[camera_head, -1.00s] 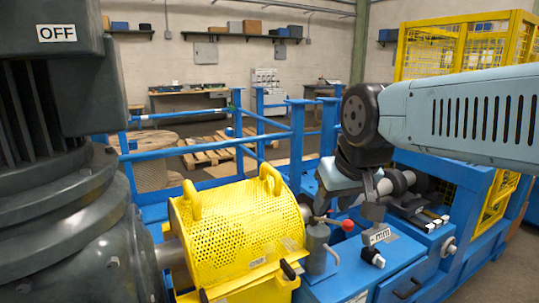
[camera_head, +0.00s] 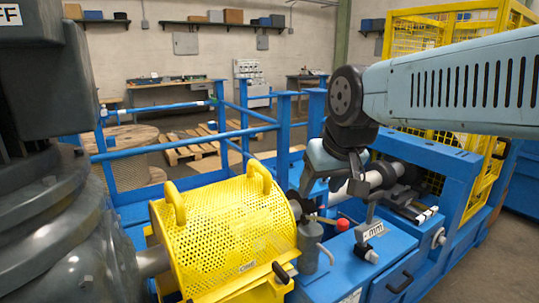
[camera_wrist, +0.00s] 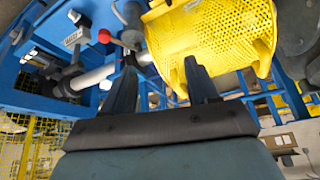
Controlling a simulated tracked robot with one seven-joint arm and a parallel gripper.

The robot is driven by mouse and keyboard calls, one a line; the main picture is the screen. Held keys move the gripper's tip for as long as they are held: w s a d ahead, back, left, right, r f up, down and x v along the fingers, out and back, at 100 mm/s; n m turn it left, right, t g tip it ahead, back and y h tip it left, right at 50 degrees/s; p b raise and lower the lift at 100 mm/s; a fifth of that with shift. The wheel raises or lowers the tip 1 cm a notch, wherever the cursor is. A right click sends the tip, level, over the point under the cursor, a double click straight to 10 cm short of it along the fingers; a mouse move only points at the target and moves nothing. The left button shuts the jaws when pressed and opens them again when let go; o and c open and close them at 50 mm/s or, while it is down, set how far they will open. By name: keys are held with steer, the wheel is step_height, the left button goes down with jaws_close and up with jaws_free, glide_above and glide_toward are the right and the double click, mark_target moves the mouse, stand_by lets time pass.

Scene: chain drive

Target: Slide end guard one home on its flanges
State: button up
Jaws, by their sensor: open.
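A yellow perforated guard (camera_head: 225,235) with two loop handles sits over the shaft in the head view, its length running left to right. I take it as end guard one; no number on it is readable. It also shows at the top of the wrist view (camera_wrist: 212,38). My gripper (camera_wrist: 160,72) is open, with nothing visible between its fingers. Its fingers point toward the guard's end and the shaft area. In the head view my gripper hangs just beyond the guard's right end, apart from its handles. The flanges cannot be made out clearly.
A dark motor housing (camera_head: 60,235) stands close on the left. A red-knobbed lever (camera_head: 342,224) and a grey cylinder (camera_head: 311,245) sit right of the guard on the blue frame (camera_head: 345,268). Blue railings (camera_head: 240,130) stand behind. A yellow mesh cage (camera_head: 460,40) is at the back right.

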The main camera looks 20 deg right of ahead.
steer(key=w+y, duration=0.1)
steer(key=w, duration=1.2)
steer(key=n+g, duration=0.1)
steer(key=n, duration=0.1)
glide_toward(268, 180)
steer(key=x, duration=1.3)
steer(key=shift+w+d, duration=0.2)
steer(key=shift+w, duration=0.05)
jaws_close()
